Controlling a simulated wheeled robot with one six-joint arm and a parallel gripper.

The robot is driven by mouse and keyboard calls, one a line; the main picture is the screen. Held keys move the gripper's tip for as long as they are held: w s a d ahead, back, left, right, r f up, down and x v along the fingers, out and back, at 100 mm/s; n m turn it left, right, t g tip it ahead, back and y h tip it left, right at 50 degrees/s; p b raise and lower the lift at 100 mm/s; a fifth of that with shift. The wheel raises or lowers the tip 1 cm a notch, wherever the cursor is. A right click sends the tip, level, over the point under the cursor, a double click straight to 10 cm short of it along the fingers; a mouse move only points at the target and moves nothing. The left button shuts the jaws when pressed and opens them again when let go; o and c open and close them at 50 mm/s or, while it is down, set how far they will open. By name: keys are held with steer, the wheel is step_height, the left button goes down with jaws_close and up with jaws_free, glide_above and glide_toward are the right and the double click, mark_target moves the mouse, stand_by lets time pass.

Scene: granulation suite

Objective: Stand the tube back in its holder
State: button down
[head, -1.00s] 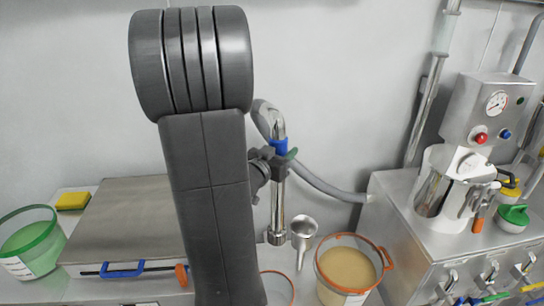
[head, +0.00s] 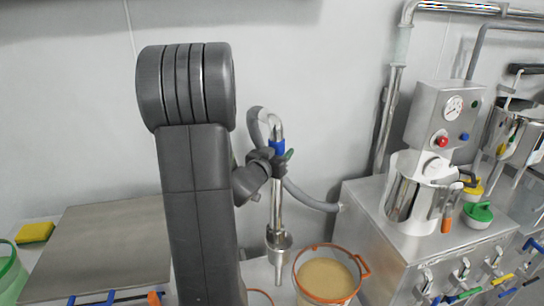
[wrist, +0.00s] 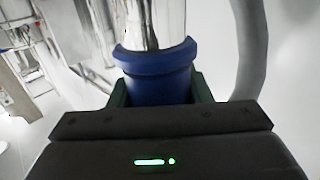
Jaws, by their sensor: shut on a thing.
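The tube (head: 276,205) is a shiny metal pipe with a blue collar (head: 277,147) and a curved top that runs into a grey hose. It hangs upright, lower end down. My gripper (head: 279,158) is shut on it at the blue collar; in the wrist view the collar (wrist: 158,78) sits between the green-edged fingers. The holder (head: 279,276) is a small metal funnel-shaped cup with a narrow stem, by the wall. The tube's lower end lines up with the cup's mouth and overlaps it in the head view; I cannot tell whether it is inside or just above.
An orange-rimmed bucket of beige material (head: 325,280) stands just right of the holder. A steel machine with a gauge (head: 437,125) stands farther right. A flat steel lid (head: 100,245) and yellow sponge (head: 35,232) lie left. The grey hose (head: 310,198) runs right from the tube.

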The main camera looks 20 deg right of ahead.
step_height(320, 180, down, 12)
steer(key=w+d+b, duration=0.1)
steer(key=b, duration=0.9)
steer(key=shift+d, duration=0.4)
steer(key=shift+r, duration=0.15)
steer(key=c, duration=0.7)
jaws_free()
steer(key=shift+o, duration=0.2)
steer(key=v, duration=1.3)
steer(key=shift+s+a, duration=0.3)
